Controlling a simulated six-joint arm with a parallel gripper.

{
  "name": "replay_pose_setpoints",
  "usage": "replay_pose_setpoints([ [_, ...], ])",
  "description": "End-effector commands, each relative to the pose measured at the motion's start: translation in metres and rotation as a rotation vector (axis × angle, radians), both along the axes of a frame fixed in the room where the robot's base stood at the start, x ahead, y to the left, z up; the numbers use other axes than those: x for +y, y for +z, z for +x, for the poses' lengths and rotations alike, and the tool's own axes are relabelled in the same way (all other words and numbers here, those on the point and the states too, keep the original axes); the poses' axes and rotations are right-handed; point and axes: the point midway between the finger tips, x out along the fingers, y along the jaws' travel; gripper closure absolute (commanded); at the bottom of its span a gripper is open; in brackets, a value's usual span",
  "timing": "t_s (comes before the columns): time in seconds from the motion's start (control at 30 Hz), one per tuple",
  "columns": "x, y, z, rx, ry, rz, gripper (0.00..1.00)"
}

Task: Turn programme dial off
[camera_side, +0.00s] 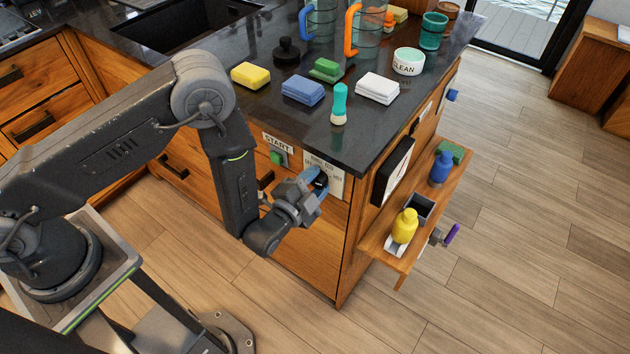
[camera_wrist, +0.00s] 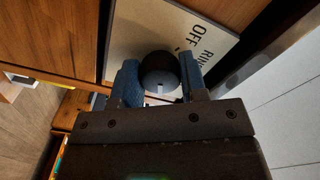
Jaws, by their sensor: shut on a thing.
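The programme dial (camera_wrist: 160,68) is a dark round knob on a pale label panel (camera_wrist: 140,30) in the wrist view. The panel also shows in the side view (camera_side: 335,184), on the cabinet front under the counter edge. My gripper (camera_wrist: 160,82) is shut on the dial, one blue finger on each side. A small white mark shows on the dial's near side in the wrist view, away from the printed OFF (camera_wrist: 196,32). Further print beside OFF is partly cut off. In the side view my gripper (camera_side: 318,183) mostly hides the dial.
A START label (camera_side: 277,143) with a green button (camera_side: 277,158) is left of the panel. A side shelf (camera_side: 413,243) holds a yellow bottle (camera_side: 405,226) and a blue bottle (camera_side: 441,168).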

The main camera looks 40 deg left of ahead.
Motion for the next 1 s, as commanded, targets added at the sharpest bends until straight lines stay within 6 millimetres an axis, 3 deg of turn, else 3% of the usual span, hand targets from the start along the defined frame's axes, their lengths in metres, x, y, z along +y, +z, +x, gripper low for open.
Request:
replay_pose_setpoints([
  [0.13,0.0001,0.0001,-0.0001,0.0,0.0,0.0,0.84],
  [0.47,0.0001,-0.0001,-0.0001,-0.001,0.001,-0.05,0.84],
  [1.0,-0.0003,-0.001,0.0002,-0.002,0.0,-0.477,0.84],
])
